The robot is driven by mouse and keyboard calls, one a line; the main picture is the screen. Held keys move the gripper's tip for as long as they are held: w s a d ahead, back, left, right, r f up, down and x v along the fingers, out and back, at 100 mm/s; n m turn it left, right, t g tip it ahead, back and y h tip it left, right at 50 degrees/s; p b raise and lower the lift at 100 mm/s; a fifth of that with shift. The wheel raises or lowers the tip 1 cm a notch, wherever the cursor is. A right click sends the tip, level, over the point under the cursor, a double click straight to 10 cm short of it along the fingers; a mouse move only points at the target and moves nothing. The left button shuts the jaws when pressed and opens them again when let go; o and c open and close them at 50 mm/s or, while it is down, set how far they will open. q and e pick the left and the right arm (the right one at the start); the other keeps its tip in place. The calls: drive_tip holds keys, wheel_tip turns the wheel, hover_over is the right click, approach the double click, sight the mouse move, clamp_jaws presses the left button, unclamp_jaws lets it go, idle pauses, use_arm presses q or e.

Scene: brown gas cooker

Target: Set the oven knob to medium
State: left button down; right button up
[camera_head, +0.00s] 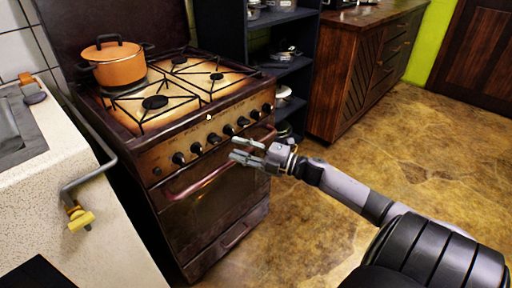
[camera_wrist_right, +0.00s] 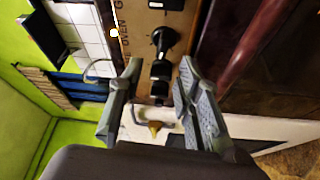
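The brown cooker (camera_head: 205,185) stands left of centre in the head view, with a row of several black knobs (camera_head: 213,139) along its front panel. In the right wrist view, black knobs (camera_wrist_right: 162,38) show beyond and between the fingers, and sideways lettering seems to read OVEN beside one. I cannot tell which knob is the oven knob in the head view, nor its exact setting. My right gripper (camera_head: 237,149) is in front of the panel's right half, just below the knobs. Its fingers are apart and empty in the right wrist view (camera_wrist_right: 158,100). My left gripper is not in view.
A copper oven handle (camera_head: 205,178) runs across the front, close below the gripper. An orange pot (camera_head: 118,70) sits on the hob's back left. A grey pipe with a yellow end (camera_head: 80,218) sticks out at the left counter (camera_head: 45,185). Open floor (camera_head: 310,220) lies to the right.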

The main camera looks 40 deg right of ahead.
drive_tip(key=shift+v, duration=2.7)
